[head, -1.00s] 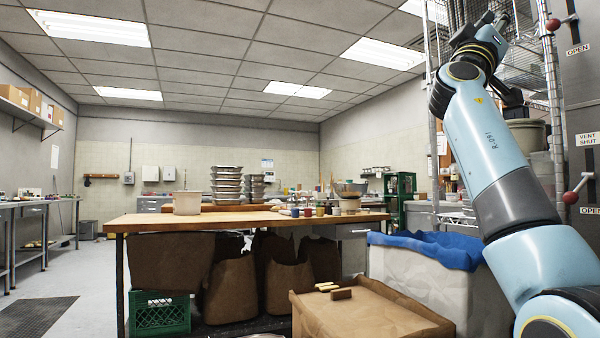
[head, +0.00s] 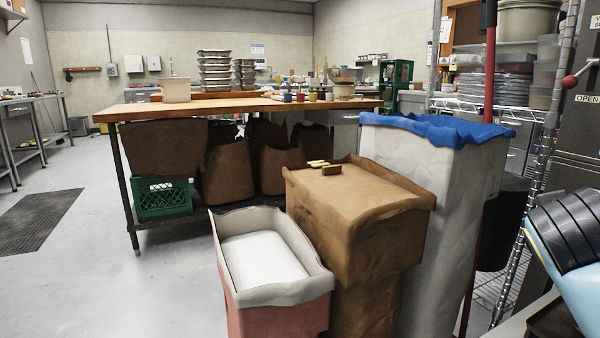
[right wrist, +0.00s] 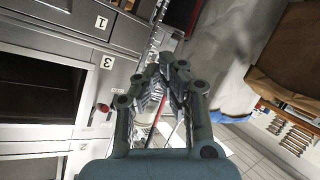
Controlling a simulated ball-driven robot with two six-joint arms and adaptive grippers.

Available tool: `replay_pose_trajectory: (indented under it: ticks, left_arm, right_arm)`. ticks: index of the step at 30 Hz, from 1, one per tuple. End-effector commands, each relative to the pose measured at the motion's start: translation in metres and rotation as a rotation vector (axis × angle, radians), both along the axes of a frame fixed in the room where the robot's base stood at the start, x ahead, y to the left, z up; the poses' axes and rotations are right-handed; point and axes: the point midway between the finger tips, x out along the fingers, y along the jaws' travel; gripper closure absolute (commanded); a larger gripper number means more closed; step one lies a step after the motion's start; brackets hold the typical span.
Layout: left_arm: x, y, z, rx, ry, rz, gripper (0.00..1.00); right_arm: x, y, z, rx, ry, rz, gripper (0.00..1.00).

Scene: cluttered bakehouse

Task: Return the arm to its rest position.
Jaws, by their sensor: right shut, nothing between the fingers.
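My right gripper (right wrist: 168,66) shows in the right wrist view with its fingers shut and nothing held between them. It is in free air, with a metal wire rack and grey oven fronts behind it. In the head view only a light blue and black part of my right arm shows at the lower right edge, and the gripper itself is out of that picture. My left arm and left gripper are in neither view.
A white bin with a blue liner (head: 420,170), a brown paper-covered bin (head: 350,200) and a pinkish bin with white contents (head: 280,312) stand close in front. A wooden worktable (head: 230,105) is behind. A red pole (head: 480,190) and a wire rack (head: 500,105) are at right.

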Motion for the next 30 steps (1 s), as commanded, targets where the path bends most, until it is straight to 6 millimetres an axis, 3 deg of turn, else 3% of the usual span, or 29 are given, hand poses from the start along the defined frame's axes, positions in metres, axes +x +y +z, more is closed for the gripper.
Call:
replay_pose_trajectory:
  ticks: [1, 3, 7, 13, 21, 22, 30]
  left_arm:
    - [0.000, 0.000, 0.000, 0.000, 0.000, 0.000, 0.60]
    - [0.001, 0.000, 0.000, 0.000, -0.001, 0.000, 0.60]
    - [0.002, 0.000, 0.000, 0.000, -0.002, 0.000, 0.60]
    - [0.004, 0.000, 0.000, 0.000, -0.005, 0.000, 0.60]
    - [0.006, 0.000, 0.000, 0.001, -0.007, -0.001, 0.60]
    - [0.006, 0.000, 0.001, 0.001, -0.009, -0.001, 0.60]
    - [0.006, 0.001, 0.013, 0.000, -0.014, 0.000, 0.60]
  right_arm:
    - [-0.028, 0.007, -0.033, 0.054, 0.091, 0.027, 1.00]
    - [-0.067, 0.021, -0.071, 0.133, 0.214, 0.071, 1.00]
    - [-0.131, 0.047, -0.118, 0.258, 0.401, 0.146, 1.00]
    - [-0.207, 0.079, -0.152, 0.391, 0.603, 0.238, 1.00]
    - [-0.291, 0.115, -0.166, 0.532, 0.812, 0.347, 1.00]
    - [-0.296, 0.117, -0.169, 0.543, 0.828, 0.354, 1.00]
    - [-0.285, 0.107, -0.240, 0.547, 0.839, 0.331, 1.00]
